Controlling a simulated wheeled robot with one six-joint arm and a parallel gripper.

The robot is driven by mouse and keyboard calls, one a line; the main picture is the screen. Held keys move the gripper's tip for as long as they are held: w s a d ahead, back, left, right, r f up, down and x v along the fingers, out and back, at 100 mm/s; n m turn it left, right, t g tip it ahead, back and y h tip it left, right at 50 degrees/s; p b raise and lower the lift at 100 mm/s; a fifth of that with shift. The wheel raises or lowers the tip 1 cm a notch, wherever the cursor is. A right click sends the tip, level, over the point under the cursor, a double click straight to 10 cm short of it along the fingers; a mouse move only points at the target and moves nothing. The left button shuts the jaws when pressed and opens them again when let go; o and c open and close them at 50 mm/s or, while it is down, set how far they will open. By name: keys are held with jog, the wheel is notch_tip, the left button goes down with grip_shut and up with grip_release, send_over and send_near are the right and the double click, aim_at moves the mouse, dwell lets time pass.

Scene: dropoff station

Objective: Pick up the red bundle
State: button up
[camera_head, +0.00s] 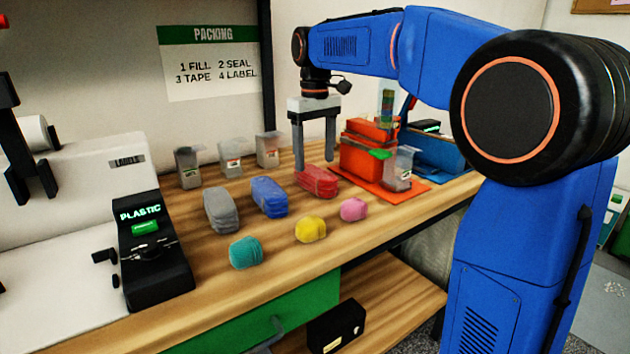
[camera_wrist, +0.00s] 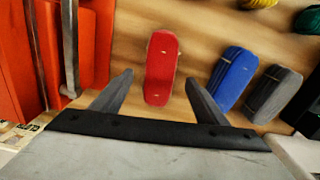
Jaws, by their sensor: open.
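The red bundle (camera_head: 318,182) lies on the wooden table, to the right of the blue bundle (camera_head: 269,197) and the grey bundle (camera_head: 221,211). In the wrist view the red bundle (camera_wrist: 161,68) lies ahead of and between my two open fingers, a little left of centre, with its lower end near the fingertips. My gripper (camera_head: 315,170) is open and empty, pointing down above or beside the red bundle; one finger overlaps it in the head view. It also shows in the wrist view (camera_wrist: 160,86). I cannot tell the exact height left between the fingertips and the table.
A red box (camera_head: 362,160) on an orange mat (camera_head: 420,186) stands close right of the red bundle, with a clear container (camera_head: 399,170) beside it. Teal (camera_head: 245,252), yellow (camera_head: 310,229) and pink (camera_head: 354,209) bundles lie nearer the front edge. Several clear containers stand behind.

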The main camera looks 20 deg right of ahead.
aim_at(314, 170)
jog(key=shift+w+f, duration=0.15)
jog(key=shift+f, duration=1.3)
jog(key=shift+w+f, duration=0.1)
jog(key=shift+f, duration=1.35)
jog(key=c, duration=1.2)
